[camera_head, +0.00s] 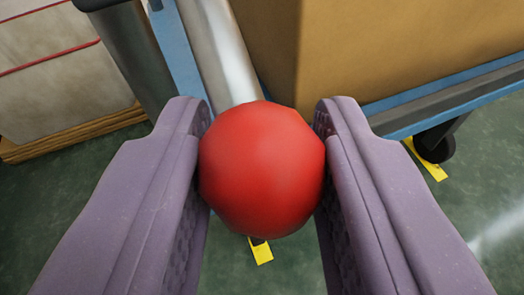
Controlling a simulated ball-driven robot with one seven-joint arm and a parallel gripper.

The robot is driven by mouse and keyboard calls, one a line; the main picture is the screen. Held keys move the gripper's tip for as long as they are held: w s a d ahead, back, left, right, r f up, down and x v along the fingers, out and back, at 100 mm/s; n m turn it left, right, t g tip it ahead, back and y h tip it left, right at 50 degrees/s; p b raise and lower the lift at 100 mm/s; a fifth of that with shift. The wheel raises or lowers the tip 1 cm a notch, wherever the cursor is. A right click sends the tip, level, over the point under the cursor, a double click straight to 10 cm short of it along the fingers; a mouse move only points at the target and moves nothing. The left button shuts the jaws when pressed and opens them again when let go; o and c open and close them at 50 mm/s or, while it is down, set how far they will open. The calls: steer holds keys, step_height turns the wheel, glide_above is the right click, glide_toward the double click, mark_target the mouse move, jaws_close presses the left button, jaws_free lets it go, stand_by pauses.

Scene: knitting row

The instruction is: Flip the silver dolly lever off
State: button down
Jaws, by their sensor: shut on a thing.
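A large red ball-shaped knob (262,168) fills the middle of the view. My gripper (262,165) has purple padded fingers, one on each side of the knob, and is shut on it. A silver metal bar (222,55) runs from the top of the view down to behind the knob and appears to be the lever's shaft. The knob hides the bar's lower end, so the joint between them is only partly visible. The blue frame of a dolly (181,50) shows beside the bar.
A brown box (400,45) stands on a blue and dark platform edge (450,97) at upper right. A black caster (435,146) is below it. A pale stack on wood (75,135) is at left. Yellow tape (261,253) marks the green floor (270,280).

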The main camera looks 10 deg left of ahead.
step_height(320, 180, up, 7)
steer(key=s+n+g+h+p, duration=0.1)
steer(key=s+g+p, duration=0.1)
steer(key=g+p, duration=0.3)
steer(key=p, duration=0.4)
steer(key=shift+d+g+h, duration=0.3)
steer(key=shift+d+g, duration=0.1)
steer(key=c, duration=0.8)
jaws_free()
steer(key=shift+r, duration=0.1)
steer(key=p+v, duration=0.2)
steer(key=v, duration=0.5)
steer(key=shift+s+r, duration=0.2)
steer(key=shift+r, duration=0.1)
